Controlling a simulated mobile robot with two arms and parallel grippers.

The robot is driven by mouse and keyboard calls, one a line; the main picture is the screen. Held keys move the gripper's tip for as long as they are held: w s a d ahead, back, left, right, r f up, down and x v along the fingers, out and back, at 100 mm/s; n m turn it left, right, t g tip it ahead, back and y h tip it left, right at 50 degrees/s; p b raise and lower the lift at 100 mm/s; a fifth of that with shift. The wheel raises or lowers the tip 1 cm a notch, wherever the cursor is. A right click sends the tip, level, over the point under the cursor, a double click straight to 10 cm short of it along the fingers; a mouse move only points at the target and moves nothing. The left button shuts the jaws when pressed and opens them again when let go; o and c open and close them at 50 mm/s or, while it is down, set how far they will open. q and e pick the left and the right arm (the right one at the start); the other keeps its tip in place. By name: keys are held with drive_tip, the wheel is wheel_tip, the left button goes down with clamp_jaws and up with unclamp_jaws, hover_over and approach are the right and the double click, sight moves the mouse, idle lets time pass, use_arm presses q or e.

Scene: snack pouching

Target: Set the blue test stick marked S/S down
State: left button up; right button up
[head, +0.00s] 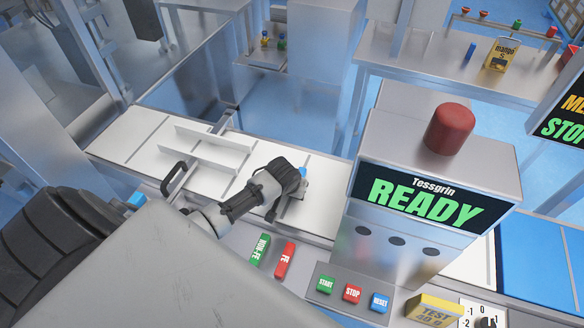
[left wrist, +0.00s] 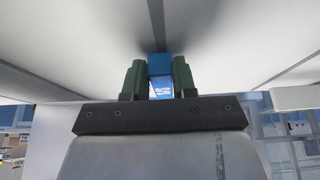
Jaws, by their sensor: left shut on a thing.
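My left gripper (head: 298,184) reaches over the white conveyor belt, left of the Tessgrin machine. It is shut on the blue test stick, of which a small blue part (head: 302,172) shows beyond the fingers. In the left wrist view the blue stick (left wrist: 160,66) sits between the two dark green fingers of the gripper (left wrist: 158,80). White marking shows on its face but is too small to read. The stick's far end is close to the white belt surface; I cannot tell whether it touches. My right gripper is not in view.
The green NON-FE stick (head: 259,250) and red FE stick (head: 285,259) lie on the front ledge. START (head: 326,285), STOP (head: 352,293) and RESET (head: 380,302) buttons are to their right. The machine (head: 385,255), reading READY, blocks the right. White rails (head: 205,158) cross the belt at left.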

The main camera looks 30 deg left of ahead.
use_arm(q)
drive_tip(key=shift+f, duration=0.15)
drive_tip(key=o, duration=0.9)
drive_tip(key=shift+o, duration=0.2)
drive_tip(key=v, duration=1.2)
drive_tip(key=shift+r, duration=0.2)
